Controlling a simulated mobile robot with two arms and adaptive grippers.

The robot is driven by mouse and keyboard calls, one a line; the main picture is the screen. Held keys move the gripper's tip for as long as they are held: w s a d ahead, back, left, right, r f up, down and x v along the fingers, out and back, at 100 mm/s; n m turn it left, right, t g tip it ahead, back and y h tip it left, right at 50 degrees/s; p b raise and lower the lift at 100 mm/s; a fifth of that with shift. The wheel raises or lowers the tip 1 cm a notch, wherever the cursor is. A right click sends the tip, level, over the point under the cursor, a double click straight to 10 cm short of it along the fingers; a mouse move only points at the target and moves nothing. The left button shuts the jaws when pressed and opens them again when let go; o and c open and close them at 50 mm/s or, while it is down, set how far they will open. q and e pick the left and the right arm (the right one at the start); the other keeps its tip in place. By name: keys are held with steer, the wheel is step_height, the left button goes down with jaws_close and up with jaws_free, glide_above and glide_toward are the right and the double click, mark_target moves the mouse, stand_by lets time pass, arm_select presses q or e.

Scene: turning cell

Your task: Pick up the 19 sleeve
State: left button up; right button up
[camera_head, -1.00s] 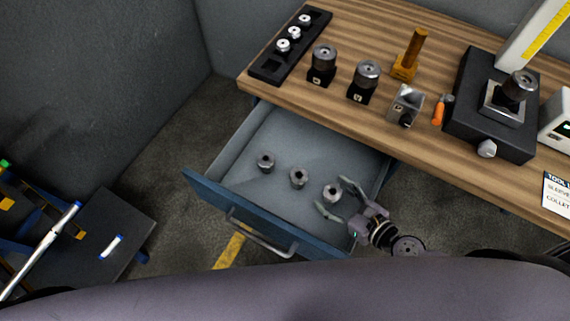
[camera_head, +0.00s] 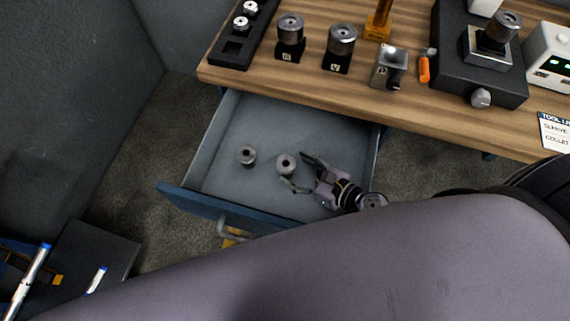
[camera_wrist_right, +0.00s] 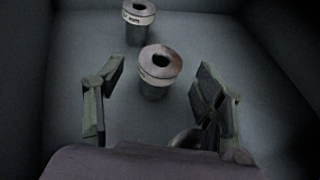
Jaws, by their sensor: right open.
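Two grey metal sleeves stand upright in the open drawer in the head view, a left one (camera_head: 246,155) and a middle one (camera_head: 286,165). In the right wrist view the nearer sleeve (camera_wrist_right: 158,72) is ahead between the fingers, and another sleeve (camera_wrist_right: 138,22) stands behind it. A curved grey edge (camera_wrist_right: 188,138) low between the fingers may be a third sleeve, mostly hidden by my gripper. Size marks are too small to read surely. My right gripper (camera_head: 296,171) is open and low in the drawer, its fingertips near the middle sleeve. My left gripper is out of view.
The blue drawer (camera_head: 208,205) has walls on all sides of the sleeves. Above it, the wooden bench (camera_head: 430,118) holds a black rack (camera_head: 232,52), two tool holders, a metal block and a black fixture (camera_head: 450,60). The drawer floor at the back is clear.

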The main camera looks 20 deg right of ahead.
mark_target(283, 161)
steer(key=p+x, duration=0.1)
steer(key=x, duration=0.4)
steer(key=shift+w+a+r, duration=0.15)
steer(key=shift+w+a, duration=0.05)
jaws_close()
stand_by(0.6)
